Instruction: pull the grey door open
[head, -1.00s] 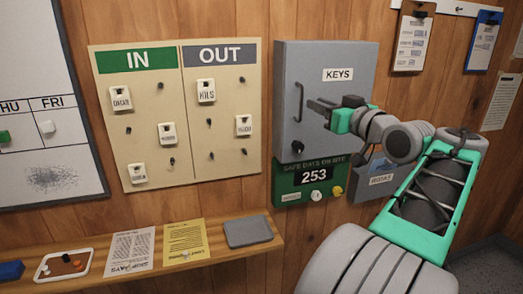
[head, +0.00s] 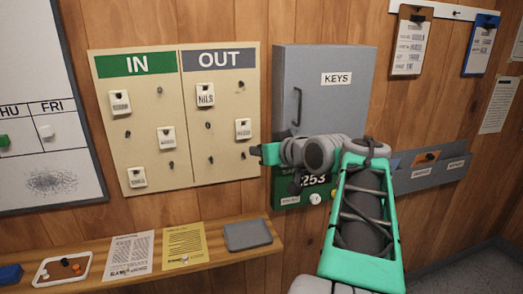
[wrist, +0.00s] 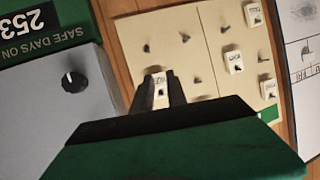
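The grey door (head: 335,95) is the front of a wall cabinet labelled KEYS, and it looks closed. Its dark upright bar handle (head: 297,105) is near the left edge. My gripper (head: 257,151) is below and left of the handle, near the cabinet's lower left corner, and not touching the handle. In the wrist view my gripper (wrist: 161,82) is open, its two dark fingers apart with a white tag visible beyond the gap. The wrist view also shows part of the grey door (wrist: 45,105) with a dark round knob (wrist: 73,83). The handle is outside the wrist view.
An IN/OUT board (head: 185,85) with hanging tags is left of the cabinet. A green safety-days sign (head: 288,200) is under it, partly hidden by my arm. A wooden shelf (head: 205,258) with papers runs below. Grey wall pockets (head: 430,178) are at right.

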